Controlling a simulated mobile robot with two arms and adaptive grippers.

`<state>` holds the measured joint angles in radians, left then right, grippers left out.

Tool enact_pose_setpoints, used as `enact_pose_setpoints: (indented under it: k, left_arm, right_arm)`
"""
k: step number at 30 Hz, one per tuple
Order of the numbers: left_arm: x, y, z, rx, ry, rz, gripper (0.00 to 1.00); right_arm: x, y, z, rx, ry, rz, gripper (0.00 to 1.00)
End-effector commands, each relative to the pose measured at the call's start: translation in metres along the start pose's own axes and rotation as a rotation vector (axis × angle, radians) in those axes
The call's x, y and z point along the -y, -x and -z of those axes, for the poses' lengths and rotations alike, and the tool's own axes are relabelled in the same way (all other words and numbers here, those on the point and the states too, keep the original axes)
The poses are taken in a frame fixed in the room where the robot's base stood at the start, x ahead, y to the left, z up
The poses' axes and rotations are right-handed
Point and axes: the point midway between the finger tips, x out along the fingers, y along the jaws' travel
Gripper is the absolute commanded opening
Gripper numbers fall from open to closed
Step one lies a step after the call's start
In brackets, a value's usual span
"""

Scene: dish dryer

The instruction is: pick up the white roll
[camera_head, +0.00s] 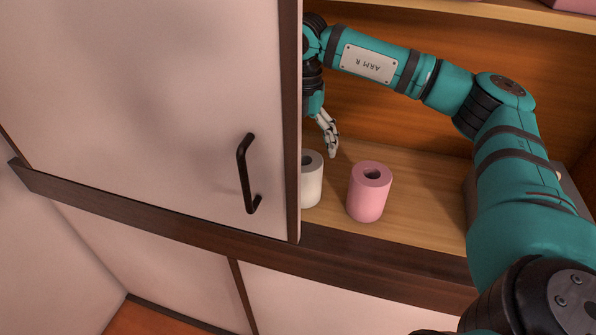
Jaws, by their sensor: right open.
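The white roll (313,184) stands upright on the wooden shelf, partly hidden on its left by the white cabinet door. My right gripper (330,150) hangs just above the white roll, near its back right side. I see only part of it, because the door edge covers the rest. It is open and I see nothing in it. My left gripper is not in view.
A pink roll (370,196) stands upright just right of the white roll. The white door (150,110) with a dark handle (246,175) blocks the left side. Bare shelf (425,200) lies right of the pink roll. A grey object sits behind my right arm.

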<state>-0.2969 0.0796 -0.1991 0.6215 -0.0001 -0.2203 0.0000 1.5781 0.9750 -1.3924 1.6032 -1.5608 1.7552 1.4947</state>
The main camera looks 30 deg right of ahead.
Motion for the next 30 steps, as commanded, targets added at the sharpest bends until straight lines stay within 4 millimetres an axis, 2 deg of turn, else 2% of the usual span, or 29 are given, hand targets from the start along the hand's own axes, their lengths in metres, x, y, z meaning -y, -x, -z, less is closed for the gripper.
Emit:
enact_pose_setpoints:
  k: [6, 12, 15, 21, 30]
  left_arm:
    - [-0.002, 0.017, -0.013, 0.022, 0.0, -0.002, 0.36]
    - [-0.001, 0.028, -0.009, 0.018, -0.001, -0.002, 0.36]
    - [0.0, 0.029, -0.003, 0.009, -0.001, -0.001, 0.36]
    - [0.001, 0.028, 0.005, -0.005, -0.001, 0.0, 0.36]
    - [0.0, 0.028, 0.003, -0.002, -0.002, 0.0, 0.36]
  right_arm:
    - [0.001, -0.023, 0.001, -0.002, 0.001, 0.004, 1.0]
    - [0.001, -0.053, 0.001, -0.002, 0.001, 0.002, 1.0]
    - [0.001, -0.06, 0.001, -0.001, 0.001, 0.001, 1.0]
    - [0.0, -0.061, 0.001, 0.0, 0.001, -0.001, 1.0]
    - [0.0, -0.061, 0.001, 0.0, 0.001, -0.001, 0.62]
